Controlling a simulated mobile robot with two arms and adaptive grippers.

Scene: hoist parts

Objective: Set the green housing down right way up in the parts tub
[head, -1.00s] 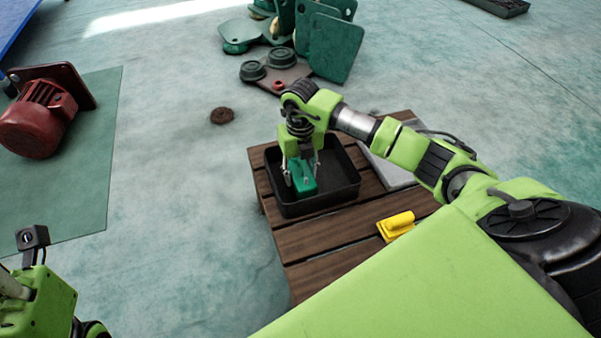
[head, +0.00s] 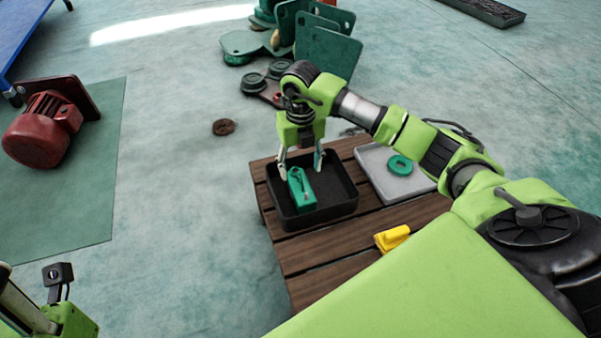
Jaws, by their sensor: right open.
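The green housing (head: 302,190) rests inside the black parts tub (head: 347,205), toward its left half. Its narrow top with a dark slot or hook faces up; I cannot tell for sure which side is its right way up. My right gripper (head: 300,174) is above the tub, its two fingers spread, one left of the housing and one to the right, apart from it. My left gripper is not in view; only a part of my left arm shows at the lower left.
The tub stands on a brown slatted wooden table (head: 310,256). A grey tray (head: 388,188) with a green ring (head: 400,166) lies to its right, and a yellow part (head: 391,238) lies in front. A red motor (head: 42,130) lies on a green mat at left. Green plates (head: 327,50) stand behind.

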